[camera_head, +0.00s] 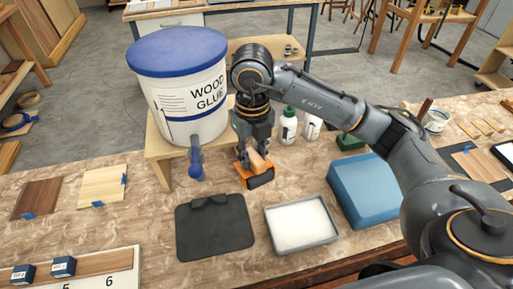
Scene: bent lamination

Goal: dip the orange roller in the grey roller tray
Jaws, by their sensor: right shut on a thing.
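The orange roller (243,175) is behind and a little left of the tray, with its dark cylinder low and its wooden handle upward. My right gripper (252,150) is shut on the roller's handle and points down at the table. I cannot tell whether the roller touches the table. The grey roller tray (271,232) lies at the front middle, filled with a white substance, apart from the roller. My left gripper is not in view.
A large wood glue bucket (180,95) with a blue lid stands on a wooden stand (160,150) at left. A dark mat (213,230) lies left of the tray, a blue block (365,190) right. White bottles (288,125) stand behind. Wood samples (103,187) lie at left.

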